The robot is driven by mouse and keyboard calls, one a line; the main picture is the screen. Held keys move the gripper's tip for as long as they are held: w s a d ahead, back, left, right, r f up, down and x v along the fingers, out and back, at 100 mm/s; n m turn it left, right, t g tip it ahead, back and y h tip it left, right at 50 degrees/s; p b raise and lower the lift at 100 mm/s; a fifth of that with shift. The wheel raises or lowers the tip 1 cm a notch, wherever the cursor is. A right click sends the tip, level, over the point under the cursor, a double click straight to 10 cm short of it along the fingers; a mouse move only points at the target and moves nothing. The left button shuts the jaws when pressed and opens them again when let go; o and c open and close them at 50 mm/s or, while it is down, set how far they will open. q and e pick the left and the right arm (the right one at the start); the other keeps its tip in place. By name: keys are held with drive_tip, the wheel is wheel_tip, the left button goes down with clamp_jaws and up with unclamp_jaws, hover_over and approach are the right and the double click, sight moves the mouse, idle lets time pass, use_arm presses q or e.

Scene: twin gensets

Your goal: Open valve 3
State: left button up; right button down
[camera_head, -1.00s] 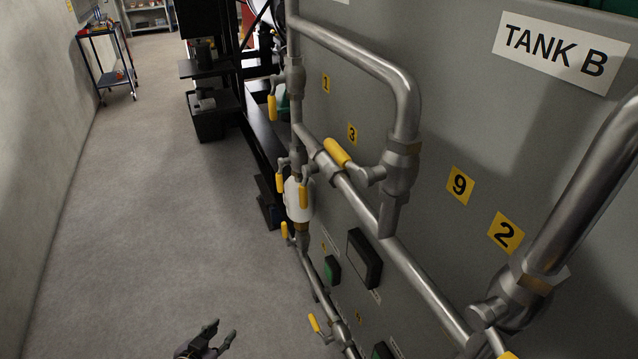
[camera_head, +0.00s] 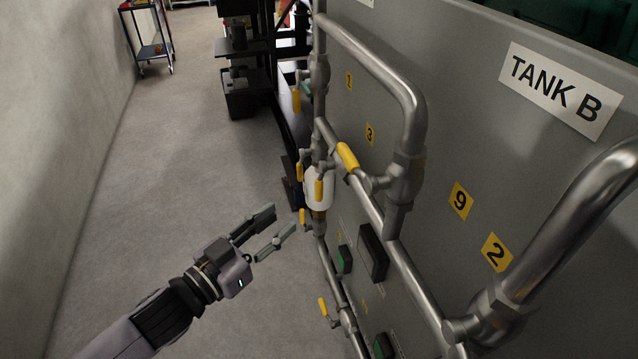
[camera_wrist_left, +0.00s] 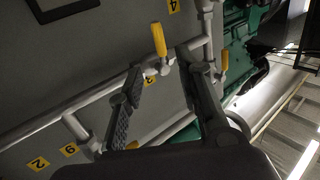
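A yellow "3" label (camera_head: 370,134) is on the grey tank panel. The nearest large yellow lever (camera_head: 347,156) is on the valve at the looped pipe; I cannot tell for sure that it belongs to label 3. My left gripper (camera_head: 283,220) is open and empty, left of the pipes and apart from them in the head view. In the left wrist view, a yellow lever (camera_wrist_left: 159,40) shows between the open fingertips, beyond them. A partly hidden label (camera_wrist_left: 150,80) is close below it. My right gripper is not in view.
Several other yellow levers line the pipes, including one (camera_head: 296,100) near label 1 and one (camera_head: 323,307) low down. Labels 9 (camera_head: 460,201) and 2 (camera_head: 496,252) and a "TANK B" sign (camera_head: 555,90) are right. The floor (camera_head: 150,190) at left is clear; a blue cart (camera_head: 150,50) stands far back.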

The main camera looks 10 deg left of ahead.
sight(317, 191)
use_arm(q)
drive_tip(key=p+x, duration=0.2)
drive_tip(key=x, duration=1)
drive_tip(key=shift+w+d+p, duration=0.2)
drive_tip(key=shift+w+p, duration=0.05)
drive_tip(key=shift+p, duration=0.15)
drive_tip(key=shift+c, duration=0.3)
drive_tip(key=c, duration=0.7)
clamp_jaws()
